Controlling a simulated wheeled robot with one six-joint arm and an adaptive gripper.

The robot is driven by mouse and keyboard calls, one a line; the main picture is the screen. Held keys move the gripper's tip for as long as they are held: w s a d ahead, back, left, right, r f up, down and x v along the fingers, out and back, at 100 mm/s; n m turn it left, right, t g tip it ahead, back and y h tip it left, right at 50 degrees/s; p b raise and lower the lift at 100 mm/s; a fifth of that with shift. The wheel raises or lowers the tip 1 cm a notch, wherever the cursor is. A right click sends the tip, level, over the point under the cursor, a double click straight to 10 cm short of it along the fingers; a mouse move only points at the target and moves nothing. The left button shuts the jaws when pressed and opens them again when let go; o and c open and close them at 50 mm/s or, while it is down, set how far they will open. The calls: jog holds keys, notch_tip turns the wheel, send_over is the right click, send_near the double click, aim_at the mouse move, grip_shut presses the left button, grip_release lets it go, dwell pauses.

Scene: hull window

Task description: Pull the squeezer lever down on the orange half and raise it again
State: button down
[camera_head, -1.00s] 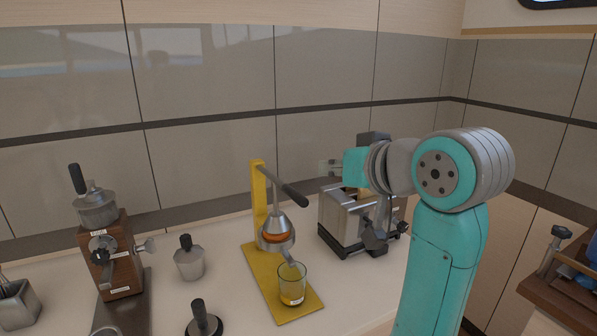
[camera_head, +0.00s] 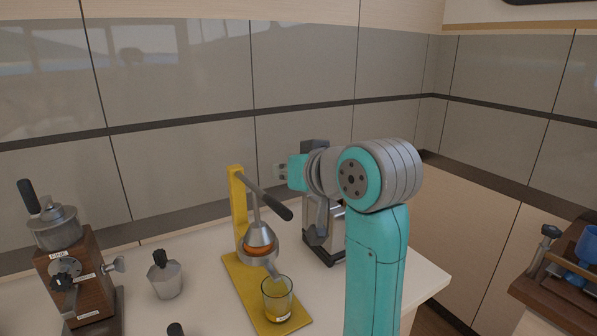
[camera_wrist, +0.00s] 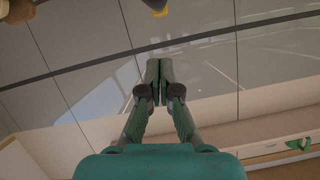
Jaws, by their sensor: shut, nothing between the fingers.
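The squeezer's yellow stand (camera_head: 238,210) and base are in the middle of the head view. Its lever (camera_head: 262,196) slopes down to the right, ending in a dark grip (camera_head: 283,212). The metal press cone (camera_head: 260,235) is low over the orange half (camera_head: 258,248), of which only an orange band shows in the cup. A glass (camera_head: 277,297) stands on the base below the spout. My gripper (camera_head: 281,172) is above the lever grip in the picture, apart from it. The wrist view shows its fingers (camera_wrist: 160,66) together and empty, with a small yellow piece (camera_wrist: 160,12) beyond.
A metal appliance (camera_head: 322,235) stands behind my arm, right of the squeezer. A moka pot (camera_head: 166,276) and a wooden grinder (camera_head: 75,280) stand to the left. The tiled wall (camera_head: 190,120) rises behind. A wooden rack (camera_head: 555,275) is at the far right.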

aim_at(283, 204)
jog(key=shift+s+a+f, duration=0.1)
jog(key=shift+s+f, duration=0.15)
jog(key=shift+f, duration=0.75)
jog(key=shift+s+a+f, duration=0.1)
jog(key=shift+s+f, duration=0.1)
jog(key=shift+f, duration=0.75)
jog(key=shift+s+d+f+t+y, duration=0.1)
jog(key=shift+f+t+y, duration=0.1)
jog(key=shift+f, duration=0.45)
jog(key=shift+s+d+f+t+y, duration=0.1)
jog(key=shift+f+t, duration=0.1)
jog(key=shift+f, duration=0.4)
